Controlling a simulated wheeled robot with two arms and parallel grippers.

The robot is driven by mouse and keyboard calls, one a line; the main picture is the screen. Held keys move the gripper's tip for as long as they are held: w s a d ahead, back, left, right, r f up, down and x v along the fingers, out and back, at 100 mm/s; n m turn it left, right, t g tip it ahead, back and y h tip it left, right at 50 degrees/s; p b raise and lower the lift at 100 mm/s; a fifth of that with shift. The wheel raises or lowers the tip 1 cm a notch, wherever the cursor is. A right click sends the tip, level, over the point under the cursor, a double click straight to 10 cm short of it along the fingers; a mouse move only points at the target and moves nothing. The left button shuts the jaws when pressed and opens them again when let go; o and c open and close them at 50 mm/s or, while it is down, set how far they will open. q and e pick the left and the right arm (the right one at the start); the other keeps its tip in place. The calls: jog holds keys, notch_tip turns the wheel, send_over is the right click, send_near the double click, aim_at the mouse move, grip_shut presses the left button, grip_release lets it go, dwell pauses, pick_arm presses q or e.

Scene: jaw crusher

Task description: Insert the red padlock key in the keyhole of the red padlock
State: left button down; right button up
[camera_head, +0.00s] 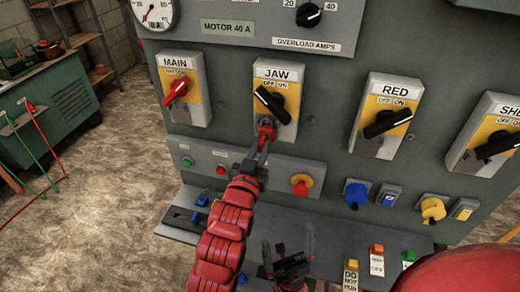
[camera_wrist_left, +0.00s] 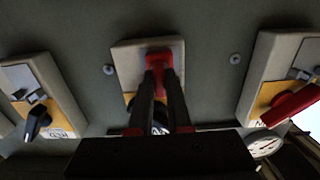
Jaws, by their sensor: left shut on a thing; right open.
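A red piece, by its look the red padlock (camera_head: 266,131), sits at the lower edge of the JAW switch plate (camera_head: 283,75), under its black handle. My left gripper (camera_head: 263,145) is shut on it. In the left wrist view my left gripper's fingers (camera_wrist_left: 162,75) close on the red padlock (camera_wrist_left: 158,59) in front of the plate. Its keyhole cannot be made out. My right gripper (camera_head: 289,248) is open, low in front of the panel's ledge, with nothing visible between its fingers. I cannot make out a red key.
The MAIN switch (camera_head: 181,88) with a red handle is left of JAW; the RED switch (camera_head: 388,117) is to the right. Buttons and blue and yellow knobs line the panel below. The ledge holds a blue item (camera_head: 202,199) and several coloured tags. A green bench stands far left.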

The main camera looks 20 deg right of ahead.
pick_arm(q)
jog(key=shift+w, duration=0.1)
jog(key=c, duration=0.8)
grip_release()
jog(key=shift+v, duration=3.05)
jog(key=p+v, duration=0.3)
jog(key=shift+p, duration=0.35)
